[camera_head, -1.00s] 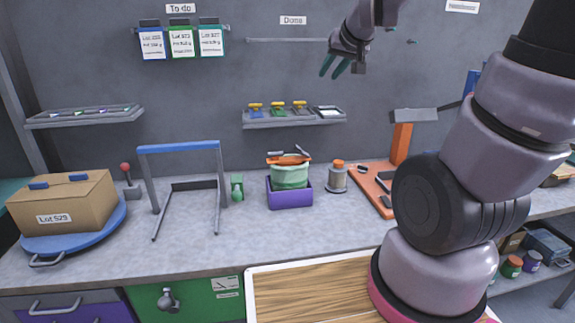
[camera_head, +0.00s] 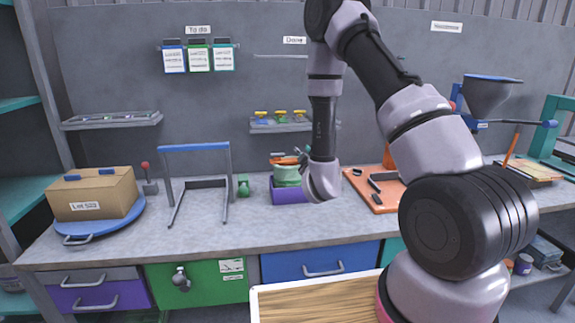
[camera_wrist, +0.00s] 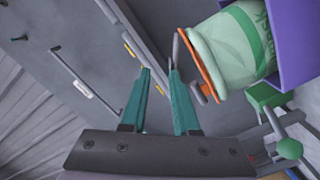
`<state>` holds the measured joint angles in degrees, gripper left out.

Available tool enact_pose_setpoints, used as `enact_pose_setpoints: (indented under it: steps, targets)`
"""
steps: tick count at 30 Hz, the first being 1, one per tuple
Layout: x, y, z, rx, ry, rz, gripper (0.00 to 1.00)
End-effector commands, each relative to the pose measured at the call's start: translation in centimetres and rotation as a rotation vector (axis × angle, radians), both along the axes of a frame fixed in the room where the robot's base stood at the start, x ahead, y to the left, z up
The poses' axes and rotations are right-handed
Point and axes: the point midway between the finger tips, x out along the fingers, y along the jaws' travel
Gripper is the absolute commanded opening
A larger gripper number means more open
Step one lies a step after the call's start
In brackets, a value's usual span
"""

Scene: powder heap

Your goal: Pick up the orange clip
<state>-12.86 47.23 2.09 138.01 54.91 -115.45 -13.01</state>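The orange clip (camera_head: 285,160) lies across the mouth of a pale green bag (camera_head: 287,175) that stands in a purple box (camera_head: 290,193) on the bench. In the wrist view the orange clip (camera_wrist: 200,66) shows as a long bar along the rim of the bag (camera_wrist: 236,45), to the right of my fingers. My gripper (camera_wrist: 160,72) has two teal fingers, apart, with nothing between them. In the head view my wrist is just right of the purple box, and the fingers are hidden behind it.
A blue-topped metal frame (camera_head: 195,147) and a small green object (camera_head: 243,185) stand left of the box. A cardboard box (camera_head: 92,195) sits on a blue round plate. An orange board (camera_head: 375,198) lies to the right. A wall shelf (camera_head: 280,127) is above.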

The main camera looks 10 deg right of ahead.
Motion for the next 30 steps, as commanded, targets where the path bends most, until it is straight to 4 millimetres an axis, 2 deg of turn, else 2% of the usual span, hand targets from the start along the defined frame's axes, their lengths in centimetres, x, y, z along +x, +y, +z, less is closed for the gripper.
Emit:
enact_pose_setpoints:
  steps: [2,7,15,21,30]
  targets:
    - [-0.4,0.6,-1.1,-0.046,-0.007,0.022,0.29]
    - [0.1,1.1,-1.6,-0.082,-0.023,0.038,0.29]
    - [4.1,1.0,-1.6,-0.081,-0.023,0.038,0.29]
    - [5.6,1.1,-1.6,-0.082,-0.023,0.039,0.29]
    - [9.7,1.1,-1.8,-0.081,-0.023,0.039,0.29]
